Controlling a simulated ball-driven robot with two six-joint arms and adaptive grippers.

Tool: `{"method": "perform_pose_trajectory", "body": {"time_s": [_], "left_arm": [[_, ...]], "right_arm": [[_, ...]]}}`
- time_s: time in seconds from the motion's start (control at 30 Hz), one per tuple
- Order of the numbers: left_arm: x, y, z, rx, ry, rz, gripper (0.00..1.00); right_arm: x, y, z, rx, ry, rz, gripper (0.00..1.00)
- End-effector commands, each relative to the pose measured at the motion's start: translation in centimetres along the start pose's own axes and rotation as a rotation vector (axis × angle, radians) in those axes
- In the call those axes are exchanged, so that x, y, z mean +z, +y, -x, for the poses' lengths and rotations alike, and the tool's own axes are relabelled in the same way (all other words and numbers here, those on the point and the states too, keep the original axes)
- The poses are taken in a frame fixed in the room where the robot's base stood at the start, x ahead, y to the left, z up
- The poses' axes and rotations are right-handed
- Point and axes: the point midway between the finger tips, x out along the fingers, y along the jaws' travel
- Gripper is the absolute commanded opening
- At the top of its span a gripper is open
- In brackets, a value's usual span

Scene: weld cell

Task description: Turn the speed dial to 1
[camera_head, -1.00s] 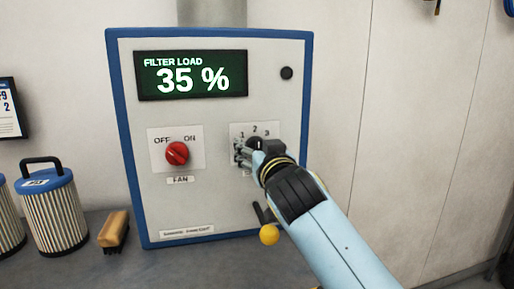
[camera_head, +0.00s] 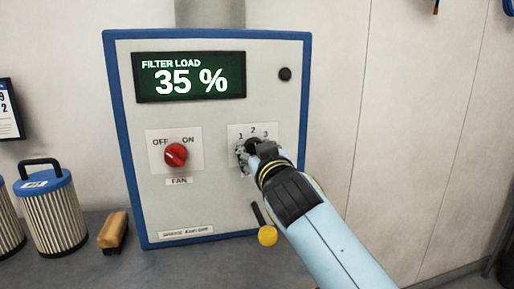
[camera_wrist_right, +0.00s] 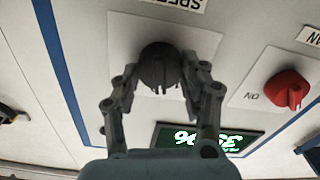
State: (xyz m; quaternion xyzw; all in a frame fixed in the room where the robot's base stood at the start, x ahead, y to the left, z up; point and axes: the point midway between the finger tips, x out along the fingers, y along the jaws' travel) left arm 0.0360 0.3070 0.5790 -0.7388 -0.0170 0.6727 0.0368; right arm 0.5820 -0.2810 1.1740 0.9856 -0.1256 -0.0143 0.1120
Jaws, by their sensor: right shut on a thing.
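The black speed dial (camera_head: 251,144) is on a white plate marked 1, 2 and 3 at the right of the control panel (camera_head: 212,112). My right gripper (camera_head: 249,152) is shut on the dial and covers much of it in the head view. In the right wrist view, which shows the panel upside down, the round dial (camera_wrist_right: 160,66) sits between my two fingers. I cannot tell which number the dial points to. My left gripper is not in view.
Left of the dial is a red fan knob (camera_head: 176,155) between OFF and ON. Above is a screen (camera_head: 190,76) reading FILTER LOAD 35 %. A yellow-ended lever (camera_head: 267,236) hangs below my right gripper. A brush (camera_head: 112,231) and filter cartridges (camera_head: 52,213) stand left.

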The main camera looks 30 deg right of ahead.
Motion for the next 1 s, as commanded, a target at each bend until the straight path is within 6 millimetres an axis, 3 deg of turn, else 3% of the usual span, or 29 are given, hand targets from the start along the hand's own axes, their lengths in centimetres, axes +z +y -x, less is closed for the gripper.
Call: {"method": "perform_pose_trajectory", "body": {"time_s": [0.5, 1.0], "left_arm": [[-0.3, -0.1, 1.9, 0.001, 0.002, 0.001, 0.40], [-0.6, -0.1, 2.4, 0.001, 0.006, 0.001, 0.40]], "right_arm": [[-0.1, -0.2, 0.0, 0.000, -0.001, 0.413, 0.12], [0.0, -0.3, 0.0, 0.000, 0.001, 0.571, 0.12]]}}
